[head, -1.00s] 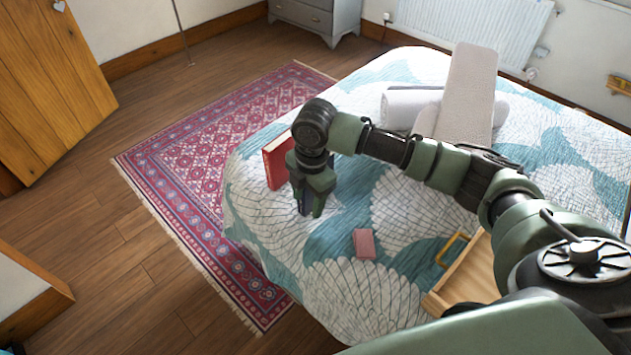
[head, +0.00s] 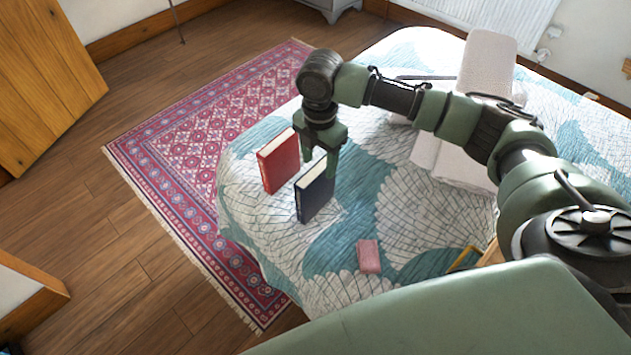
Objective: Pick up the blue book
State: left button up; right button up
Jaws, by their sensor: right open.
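The dark blue book (head: 314,197) stands upright on the bed, near its left edge. My right gripper (head: 319,165) is open and points down at the book's top. Its fingers overlap the book's upper right part in the view; I cannot tell whether they touch it. A red book (head: 278,161) stands upright just left of and behind the blue one. My left gripper is not in view.
The bed (head: 395,210) has a patterned blue and white cover. A small pink item (head: 369,256) lies on it in front of the books. Rolled and folded pale towels (head: 487,62) lie behind my arm. A patterned rug (head: 190,150) covers the floor at left.

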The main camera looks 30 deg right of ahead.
aim_at(317, 172)
jog(key=shift+s+a+f, duration=0.1)
jog(key=shift+s+f, duration=0.05)
jog(key=shift+f, duration=0.35)
jog(key=shift+s+a+f+p, duration=0.15)
jog(key=shift+a+f+p, duration=0.2)
jog(key=shift+f, duration=0.55)
notch_tip(317, 172, down, 3)
jog(key=shift+a+r, duration=0.1)
jog(key=shift+r, duration=0.1)
jog(key=shift+w+f, duration=0.2)
jog(key=shift+f, duration=0.15)
grip_shut()
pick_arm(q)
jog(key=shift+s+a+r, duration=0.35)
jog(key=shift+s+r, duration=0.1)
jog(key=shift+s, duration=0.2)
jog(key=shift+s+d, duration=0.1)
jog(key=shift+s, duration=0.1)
